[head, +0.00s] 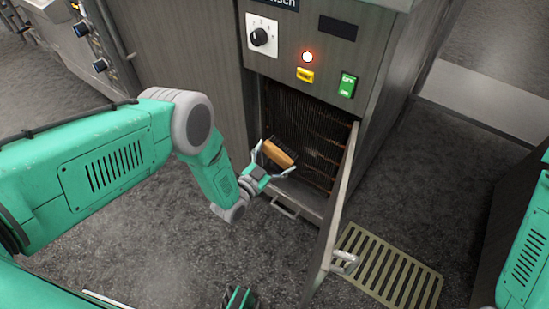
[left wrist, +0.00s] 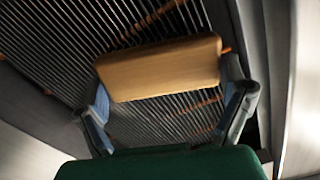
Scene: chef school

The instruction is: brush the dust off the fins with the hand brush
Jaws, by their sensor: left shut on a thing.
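My left gripper (head: 270,173) is shut on the hand brush (head: 279,153), which has a tan wooden back and a dark bristle side. The brush is held in front of the open cabinet bay, close to the dark fins (head: 300,115). In the left wrist view the brush (left wrist: 160,68) lies across the fins (left wrist: 80,40), between my two fingers; whether its bristles touch the fins is hidden. A paler, dusty-looking patch shows on the fins right of the brush in the head view. My right gripper cannot be made out; only part of my right arm shows at the right edge.
The cabinet door (head: 335,205) stands open at the right of the bay, with a handle (head: 345,262) low on it. A yellowish floor grate (head: 390,268) lies beyond the door. A knob (head: 260,37), a lit red lamp (head: 307,57) and a green switch (head: 347,86) are above the bay.

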